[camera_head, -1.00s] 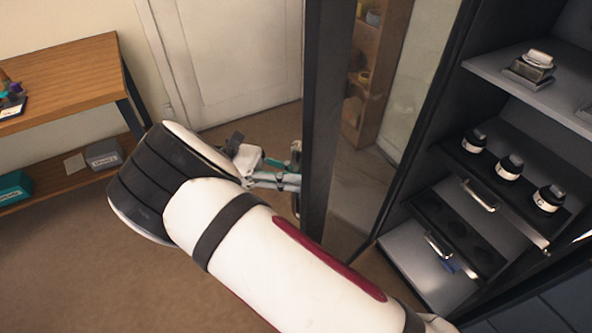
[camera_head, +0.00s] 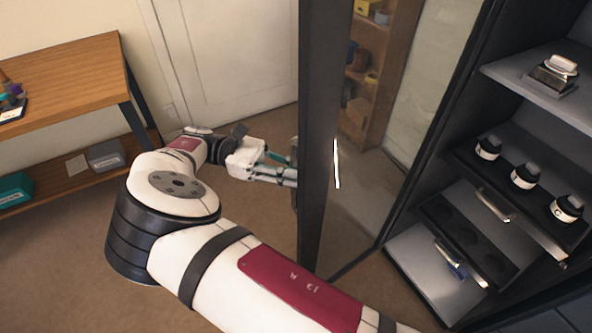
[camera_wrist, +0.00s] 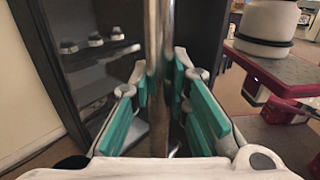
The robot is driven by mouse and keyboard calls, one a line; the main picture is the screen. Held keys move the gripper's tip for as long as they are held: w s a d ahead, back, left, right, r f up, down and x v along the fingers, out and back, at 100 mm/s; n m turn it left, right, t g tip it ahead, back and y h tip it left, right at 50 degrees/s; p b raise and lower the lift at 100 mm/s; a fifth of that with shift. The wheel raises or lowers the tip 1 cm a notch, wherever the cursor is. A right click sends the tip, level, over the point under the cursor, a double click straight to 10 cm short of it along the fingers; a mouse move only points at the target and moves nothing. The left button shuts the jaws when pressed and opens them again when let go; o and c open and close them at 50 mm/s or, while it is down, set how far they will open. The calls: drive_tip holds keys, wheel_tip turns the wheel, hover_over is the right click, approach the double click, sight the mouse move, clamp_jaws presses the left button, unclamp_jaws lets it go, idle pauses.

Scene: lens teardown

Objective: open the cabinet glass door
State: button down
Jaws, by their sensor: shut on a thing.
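The cabinet glass door (camera_head: 370,150) stands swung open, its dark frame edge (camera_head: 322,130) toward me and its glass showing shelving beyond or reflected. My gripper (camera_head: 292,172) is at the left side of this frame edge in the head view; its fingertips are partly hidden there. In the wrist view, the metal bar handle (camera_wrist: 160,80) runs upright between the teal finger pads of my gripper (camera_wrist: 160,100), which is shut on it. The cabinet interior (camera_head: 540,85) is exposed at the right.
Shelves and trays in the cabinet hold several dark jars with white labels (camera_head: 524,176) and a small block-like item (camera_head: 554,73). Two drawer handles (camera_head: 493,205) show there. A wooden table (camera_head: 70,80) stands at the left. Brown floor (camera_head: 60,250) is clear in front of it.

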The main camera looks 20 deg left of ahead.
drive_tip(key=c, duration=1.5)
unclamp_jaws()
drive_tip(key=shift+w+d+r, duration=0.1)
drive_tip(key=shift+w+d, duration=0.05)
drive_tip(key=shift+d, duration=0.05)
drive_tip(key=shift+a, duration=0.1)
